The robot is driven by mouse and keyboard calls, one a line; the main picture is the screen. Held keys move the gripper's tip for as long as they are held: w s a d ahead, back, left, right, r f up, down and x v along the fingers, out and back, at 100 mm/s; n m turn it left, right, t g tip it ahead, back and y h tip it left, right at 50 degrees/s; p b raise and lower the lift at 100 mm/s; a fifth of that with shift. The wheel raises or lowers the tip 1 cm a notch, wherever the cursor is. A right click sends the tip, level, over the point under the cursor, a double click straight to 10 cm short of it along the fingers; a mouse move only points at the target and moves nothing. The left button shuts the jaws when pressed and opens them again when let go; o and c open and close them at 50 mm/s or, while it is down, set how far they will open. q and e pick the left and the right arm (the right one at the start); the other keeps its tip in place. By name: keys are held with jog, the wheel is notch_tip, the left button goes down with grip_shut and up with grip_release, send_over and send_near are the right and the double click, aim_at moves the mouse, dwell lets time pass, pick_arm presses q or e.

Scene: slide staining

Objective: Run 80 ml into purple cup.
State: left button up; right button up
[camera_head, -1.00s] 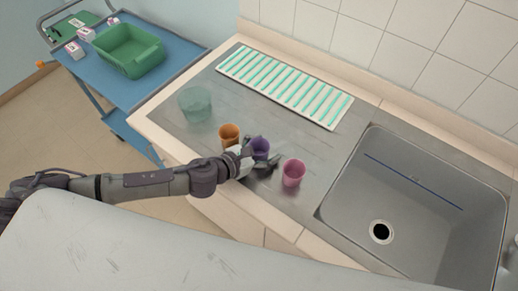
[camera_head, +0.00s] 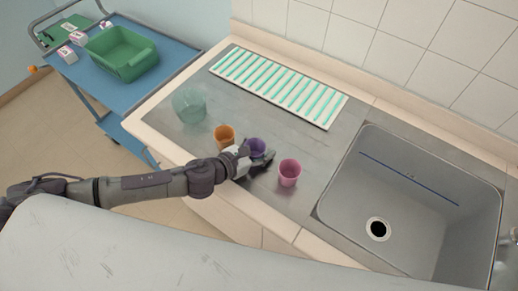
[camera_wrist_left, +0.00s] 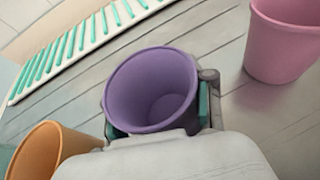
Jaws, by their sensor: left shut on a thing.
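The purple cup (camera_head: 257,147) stands upright on the metal counter, between the orange and pink cups. In the left wrist view the purple cup (camera_wrist_left: 152,90) looks empty. My left gripper (camera_head: 256,154) is shut on it, with one finger pad on each side (camera_wrist_left: 160,112). The tap shows only as a bit of metal (camera_head: 510,238) at the right edge, beside the sink. My right gripper is not in view.
The orange cup (camera_head: 224,136) is close on the left, the pink cup (camera_head: 289,173) on the right. The sink (camera_head: 340,200) is at right. A blue trolley (camera_head: 165,72) holds a green tub (camera_head: 120,52).

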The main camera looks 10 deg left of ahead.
pick_arm(q)
jog(key=r, duration=0.2)
jog(key=d+r, duration=0.1)
jog(key=r, duration=0.1)
jog(key=shift+w+d+r, duration=0.15)
jog(key=shift+r, duration=0.25)
jog(key=d+r, duration=0.2)
jog(key=d, duration=0.1)
jog(key=w+d+r, duration=0.1)
jog(key=d+r, duration=0.1)
jog(key=d, duration=0.2)
jog(key=d+r, duration=0.2)
jog(key=d, duration=0.1)
jog(key=shift+w+d+b, duration=0.15)
jog(key=shift+w+b, duration=0.15)
jog(key=shift+b, duration=0.05)
jog(key=shift+c, duration=0.2)
